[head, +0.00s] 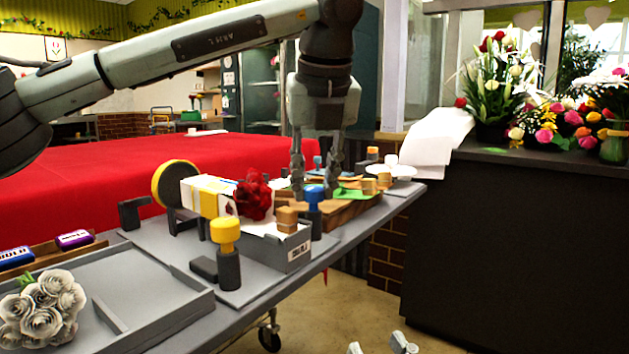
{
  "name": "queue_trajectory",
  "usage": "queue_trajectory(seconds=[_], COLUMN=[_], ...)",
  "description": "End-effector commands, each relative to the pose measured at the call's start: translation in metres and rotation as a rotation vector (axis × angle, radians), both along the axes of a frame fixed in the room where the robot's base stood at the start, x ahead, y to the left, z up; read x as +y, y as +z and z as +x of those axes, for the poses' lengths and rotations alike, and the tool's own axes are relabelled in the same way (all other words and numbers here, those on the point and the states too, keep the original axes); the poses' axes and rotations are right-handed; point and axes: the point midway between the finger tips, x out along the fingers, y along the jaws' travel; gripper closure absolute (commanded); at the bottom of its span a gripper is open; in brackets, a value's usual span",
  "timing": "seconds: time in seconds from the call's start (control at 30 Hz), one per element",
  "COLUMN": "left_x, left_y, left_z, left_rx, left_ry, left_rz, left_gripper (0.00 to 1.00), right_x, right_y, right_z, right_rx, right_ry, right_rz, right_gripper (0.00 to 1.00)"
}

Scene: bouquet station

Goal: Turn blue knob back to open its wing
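The blue knob (314,194) sits on top of a dark upright post at the right end of a grey holder (287,253). My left gripper (316,190) points down with its fingers spread. In the picture one finger is left of the knob and the other right of it. I cannot tell whether the fingers are around the knob or behind it, nor whether they touch it. Which part is the knob's wing, and how it stands, is not clear. My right gripper (379,345) shows only as two separated fingertips at the bottom edge, low over the floor.
A yellow knob (225,231) stands on a dark post nearer me. A white wrapped bundle with red flowers (252,196) lies behind the holder. A grey tray (135,282) has white paper roses (42,308). A wooden tray (345,211) lies behind the blue knob. A dark counter (520,240) stands right.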

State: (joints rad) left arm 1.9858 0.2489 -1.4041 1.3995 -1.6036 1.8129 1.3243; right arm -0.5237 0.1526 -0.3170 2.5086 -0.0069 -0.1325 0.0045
Motion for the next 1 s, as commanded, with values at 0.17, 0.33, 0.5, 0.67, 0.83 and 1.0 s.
queue_trajectory(seconds=[0.17,0.33,0.5,0.67,0.83,1.0], left_x=[0.000,0.000,0.001,0.001,0.003,0.004], left_y=[0.000,0.000,0.000,0.000,0.000,0.001], left_z=[0.000,0.000,0.000,0.000,0.000,0.000], left_rx=[0.000,0.001,0.001,0.002,0.001,0.001], left_ry=[0.000,-0.006,-0.046,-0.133,-0.269,-0.432], left_rz=[0.001,0.000,0.001,-0.002,-0.002,-0.002], left_gripper=[1.00,1.00,1.00,1.00,1.00,1.00], right_x=[0.000,0.000,0.000,0.000,0.001,-0.001], right_y=[0.000,0.000,0.001,0.004,0.005,-0.006], right_z=[0.000,0.000,0.000,-0.001,-0.002,0.003], right_rx=[0.000,0.000,-0.005,-0.020,-0.022,0.035], right_ry=[0.000,0.000,0.000,0.001,0.003,-0.004], right_rz=[0.000,-0.001,0.002,0.008,0.010,-0.017], right_gripper=[0.60,0.60,0.60,0.60,0.60,0.60])
